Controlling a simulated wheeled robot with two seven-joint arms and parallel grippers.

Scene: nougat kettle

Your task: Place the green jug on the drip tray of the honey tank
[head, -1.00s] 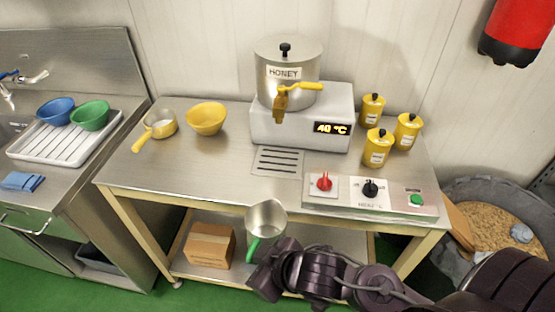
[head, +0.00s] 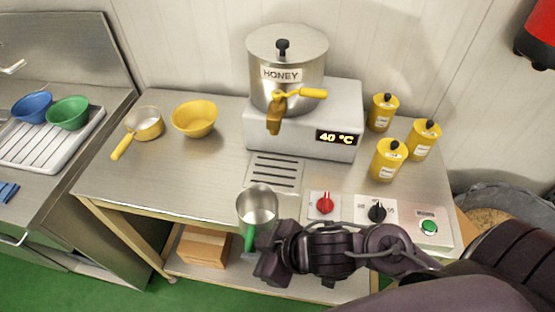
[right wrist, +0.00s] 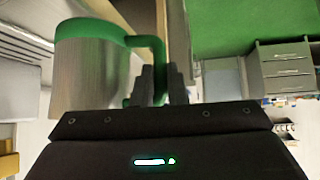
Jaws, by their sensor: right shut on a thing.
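The green jug (head: 257,204) is a metal cup with a green handle, in front of the table's front edge in the head view. My right gripper (head: 254,244) is shut on its handle. In the right wrist view the jug (right wrist: 85,75) shows its green band, and the gripper's fingers (right wrist: 160,85) close on the green handle. The honey tank (head: 287,70) stands on a white heated base reading 40 °C, with a yellow-handled tap. The drip tray (head: 275,170) is a slotted plate on the table below the tap, just beyond the jug, and looks empty. My left gripper is not in view.
Yellow jars (head: 388,160) stand at the right.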

